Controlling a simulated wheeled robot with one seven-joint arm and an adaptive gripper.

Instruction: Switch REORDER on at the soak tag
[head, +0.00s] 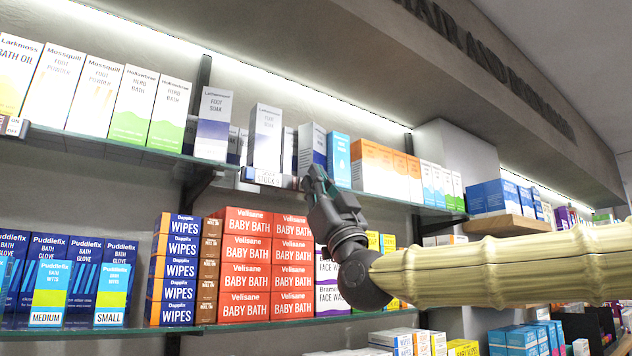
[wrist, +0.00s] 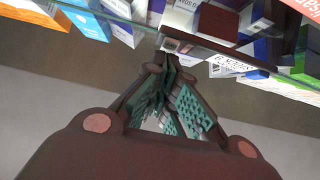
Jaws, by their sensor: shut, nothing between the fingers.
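The soak tag (head: 268,178) is a pale printed label on the upper shelf's front edge, below the Lathamoss foot soak boxes (head: 265,138). My gripper (head: 306,176) is shut and empty, at the shelf edge by the tag's right end. In the wrist view, the shut fingertips (wrist: 166,62) point at a small pale piece (wrist: 176,46) at the end of a dark strip on the edge. The printed label (wrist: 228,65) shows along that strip. I cannot tell whether the fingertips touch the piece. The REORDER wording and its switch position are too small to read.
The glass upper shelf (head: 150,152) is filled with upright boxes. Another tag (head: 12,126) sits at its far left. Open air lies in front of the shelves.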

